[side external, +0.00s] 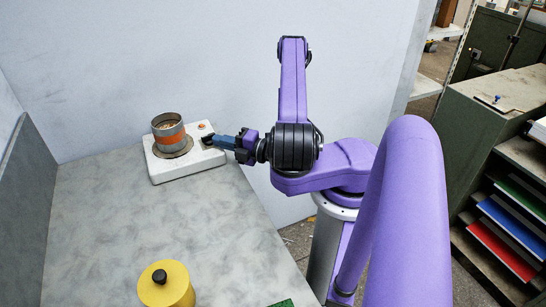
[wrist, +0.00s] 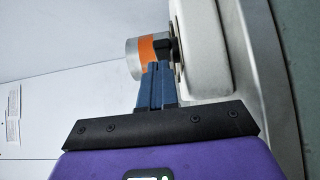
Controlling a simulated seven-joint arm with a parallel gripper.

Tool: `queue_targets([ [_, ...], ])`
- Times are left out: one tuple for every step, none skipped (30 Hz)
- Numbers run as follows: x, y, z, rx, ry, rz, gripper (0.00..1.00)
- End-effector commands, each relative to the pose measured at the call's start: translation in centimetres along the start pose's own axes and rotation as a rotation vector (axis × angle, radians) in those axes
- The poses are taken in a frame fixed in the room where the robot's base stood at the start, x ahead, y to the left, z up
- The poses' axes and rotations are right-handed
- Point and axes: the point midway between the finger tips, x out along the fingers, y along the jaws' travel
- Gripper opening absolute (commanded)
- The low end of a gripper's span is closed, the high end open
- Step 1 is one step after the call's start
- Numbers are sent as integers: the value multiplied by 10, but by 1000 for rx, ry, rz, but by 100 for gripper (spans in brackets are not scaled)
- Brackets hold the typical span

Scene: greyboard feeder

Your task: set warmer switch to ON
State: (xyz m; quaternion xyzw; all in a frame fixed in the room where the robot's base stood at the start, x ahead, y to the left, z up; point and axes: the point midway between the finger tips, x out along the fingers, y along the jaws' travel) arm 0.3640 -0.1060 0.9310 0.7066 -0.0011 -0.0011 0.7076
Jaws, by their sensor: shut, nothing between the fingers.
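The warmer (side external: 190,166) is a low white box at the back of the table, against the wall. A grey metal pot with an orange band (side external: 169,133) stands on its round plate; the pot also shows in the wrist view (wrist: 132,60). A small orange-red light or button (side external: 202,127) is on the warmer's top. My gripper (side external: 213,140), with blue fingers, is shut and empty over the warmer's right part. In the wrist view the fingertips (wrist: 158,66) are right at a black knob or switch (wrist: 164,47). Contact and the switch's setting cannot be told.
A yellow canister with a black knob (side external: 166,287) stands at the table's front. A green piece (side external: 282,303) lies at the front edge. The middle of the grey table (side external: 110,220) is clear. Walls stand behind and left of it.

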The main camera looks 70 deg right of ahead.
Motion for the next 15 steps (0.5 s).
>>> queue_targets([
  [-8, 0, 0, 3, -4, -1, 0],
  [-12, 0, 0, 3, -4, -1, 0],
  [-18, 0, 0, 3, -5, -1, 0],
  [-21, 0, 0, 3, -4, 0, 0],
  [-25, 0, 0, 2, -4, -1, 0],
  [-30, 0, 0, 3, -5, -1, 0],
  [-34, 0, 0, 3, -4, 0, 0],
  [-38, 0, 0, 4, -4, -1, 0],
  [-43, 0, 0, 3, -4, 0, 0],
  [-47, 0, 0, 3, -4, -1, 0],
  [-50, 0, -1, 3, -3, 0, 0],
  [-55, 0, -1, 3, -4, 1, 0],
  [-59, 0, 0, 3, -4, 0, 0],
  [-63, 0, 0, 3, -4, 0, 0],
  [-68, 0, 0, 3, -4, 0, 0],
])
